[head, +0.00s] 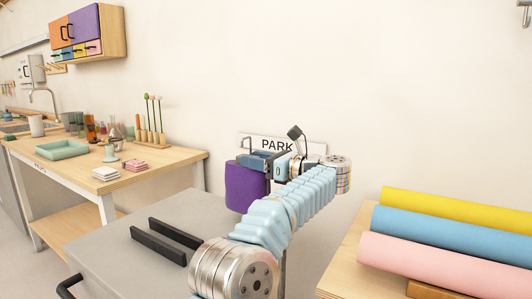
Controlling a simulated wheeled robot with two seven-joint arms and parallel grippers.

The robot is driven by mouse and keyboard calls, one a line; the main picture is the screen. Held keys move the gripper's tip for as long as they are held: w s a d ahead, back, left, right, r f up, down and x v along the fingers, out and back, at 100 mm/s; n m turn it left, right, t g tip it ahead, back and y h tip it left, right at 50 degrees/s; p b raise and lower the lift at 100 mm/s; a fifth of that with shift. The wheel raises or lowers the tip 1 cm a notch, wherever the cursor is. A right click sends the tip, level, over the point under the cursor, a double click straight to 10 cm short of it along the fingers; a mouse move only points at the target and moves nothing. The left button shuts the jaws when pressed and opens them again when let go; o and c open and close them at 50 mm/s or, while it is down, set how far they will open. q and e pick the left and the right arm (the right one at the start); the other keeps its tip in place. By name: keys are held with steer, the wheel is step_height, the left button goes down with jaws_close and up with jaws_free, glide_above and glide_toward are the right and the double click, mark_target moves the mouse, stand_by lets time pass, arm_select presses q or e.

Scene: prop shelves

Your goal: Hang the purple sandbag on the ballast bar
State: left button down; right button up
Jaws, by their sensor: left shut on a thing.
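The purple sandbag (246,188) hangs upright near the middle of the head view, in front of the wall and just below the PARK sign. My left gripper (256,160) is at the top of the sandbag and is shut on it. The arm's light blue sleeve and metal joints cover the area to the right of the bag. Dark metal parts show around the bag's top; I cannot tell whether any of them is the ballast bar. My right gripper is not in view.
A grey flat top with two black bars (165,240) lies below left of the bag. A wooden table (70,170) with a green tray (62,150) stands at left. Yellow, blue and pink rolls (450,235) lie at right. A white PARK sign (270,145) is on the wall.

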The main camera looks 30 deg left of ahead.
mark_target(254, 174)
arm_select(q)
steer(key=shift+a+f, duration=0.3)
steer(key=shift+a, duration=0.05)
steer(key=shift+w+a+f+b, duration=0.15)
steer(key=shift+f+b, duration=0.25)
steer(key=shift+f, duration=1.1)
steer(key=shift+f, duration=0.15)
steer(key=c, duration=0.6)
jaws_free()
steer(key=shift+f, duration=0.1)
steer(key=s+d+b, duration=0.1)
steer(key=d, duration=1.3)
